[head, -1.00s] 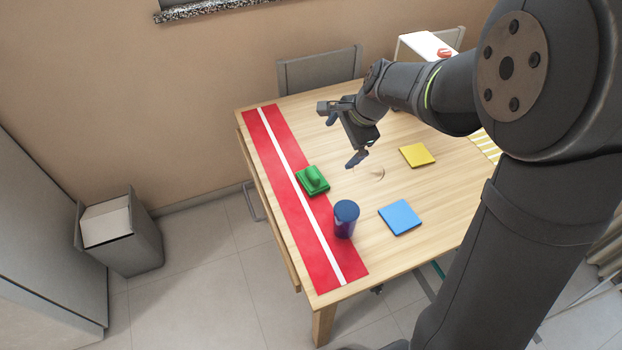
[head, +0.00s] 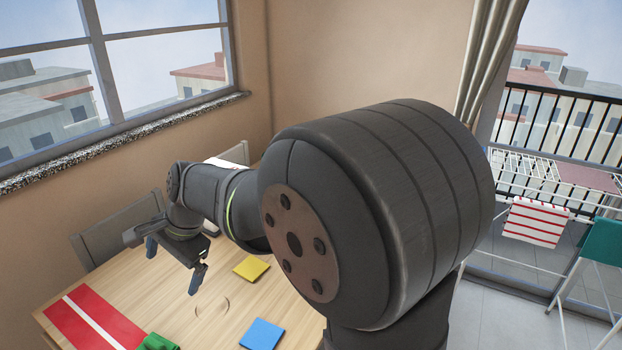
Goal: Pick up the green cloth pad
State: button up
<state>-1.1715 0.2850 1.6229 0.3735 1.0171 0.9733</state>
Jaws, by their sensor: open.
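The green cloth pad (head: 157,342) is at the bottom edge of the head view, at the right side of the red runner. Only its upper part shows, with a green lump on it; the picture's edge cuts off the rest. My gripper (head: 174,263) is open, with its two dark fingers spread and nothing between them. It hangs above the table, farther back than the green pad and apart from it.
The red runner (head: 72,335) with a white stripe lies on the wooden table (head: 140,290). A yellow pad (head: 251,268) and a blue pad (head: 262,334) lie flat to the right. A chair (head: 118,228) stands behind. A drying rack (head: 560,262) with cloths stands far right.

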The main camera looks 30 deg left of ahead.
jog(key=shift+c, duration=1.2)
